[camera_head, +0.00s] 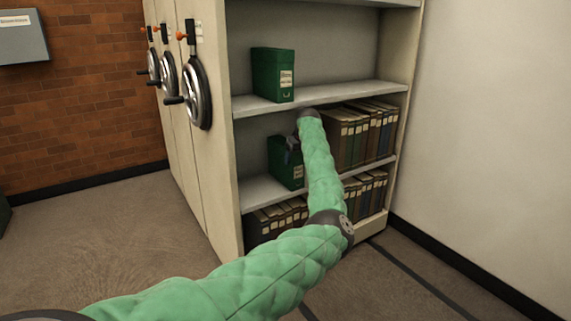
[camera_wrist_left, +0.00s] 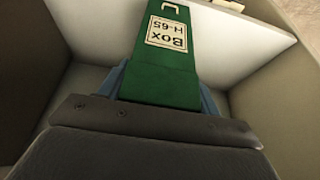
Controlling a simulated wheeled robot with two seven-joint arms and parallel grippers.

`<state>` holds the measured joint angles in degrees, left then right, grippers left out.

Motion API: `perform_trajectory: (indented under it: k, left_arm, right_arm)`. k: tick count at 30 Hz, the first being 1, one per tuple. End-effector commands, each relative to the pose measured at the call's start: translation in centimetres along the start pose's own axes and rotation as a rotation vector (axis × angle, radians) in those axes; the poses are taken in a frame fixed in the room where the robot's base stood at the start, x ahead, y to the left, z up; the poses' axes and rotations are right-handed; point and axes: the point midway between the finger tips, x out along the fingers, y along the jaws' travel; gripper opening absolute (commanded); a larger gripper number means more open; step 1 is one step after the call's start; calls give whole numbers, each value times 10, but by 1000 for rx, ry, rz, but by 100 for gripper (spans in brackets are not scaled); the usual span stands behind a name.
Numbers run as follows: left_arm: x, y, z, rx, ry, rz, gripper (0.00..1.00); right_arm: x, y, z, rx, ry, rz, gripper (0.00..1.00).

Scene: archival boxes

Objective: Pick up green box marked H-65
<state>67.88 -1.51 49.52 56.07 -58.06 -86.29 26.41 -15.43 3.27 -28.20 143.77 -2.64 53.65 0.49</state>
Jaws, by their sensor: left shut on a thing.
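The green box marked H-65 (camera_wrist_left: 163,68) fills the middle of the left wrist view, its white label upside down there. In the head view a green box (camera_head: 285,165) stands on the middle shelf (camera_head: 262,192), partly hidden by my left arm. My left gripper (camera_wrist_left: 162,90) is shut on the H-65 box, one blue-grey finger on each side. In the head view my left gripper (camera_head: 292,150) shows small and dark at that box. Whether the box touches the shelf is hard to tell. My right gripper is not in view.
Another green box (camera_head: 273,75) stands on the shelf above. Rows of dark binders (camera_head: 360,135) fill the right of the middle shelf, with more binders (camera_head: 275,222) on the shelf below. Handwheels (camera_head: 197,92) stick out from the shelving's left end. Open floor (camera_head: 110,235) lies to the left.

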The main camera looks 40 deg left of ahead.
Motion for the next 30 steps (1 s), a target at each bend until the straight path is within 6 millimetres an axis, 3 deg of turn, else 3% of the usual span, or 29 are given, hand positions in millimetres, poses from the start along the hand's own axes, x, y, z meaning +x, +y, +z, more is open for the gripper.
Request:
perform_trajectory:
  k: [1, 3, 14, 29, 30]
  left_arm:
    - [0, 0, 0, 0, 0, 0, 12]
    - [0, 0, 0, 0, 0, 0, 0]
    - [-8, 0, 1, 0, 2, 0, 0]
    - [-73, 0, -22, -1, 3, 1, 0]
    - [-72, 0, -13, 1, 1, 0, 0]
  right_arm:
    - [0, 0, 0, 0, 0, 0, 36]
    - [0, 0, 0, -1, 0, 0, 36]
    - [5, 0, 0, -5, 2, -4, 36]
    - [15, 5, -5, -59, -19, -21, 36]
    - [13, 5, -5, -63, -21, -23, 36]
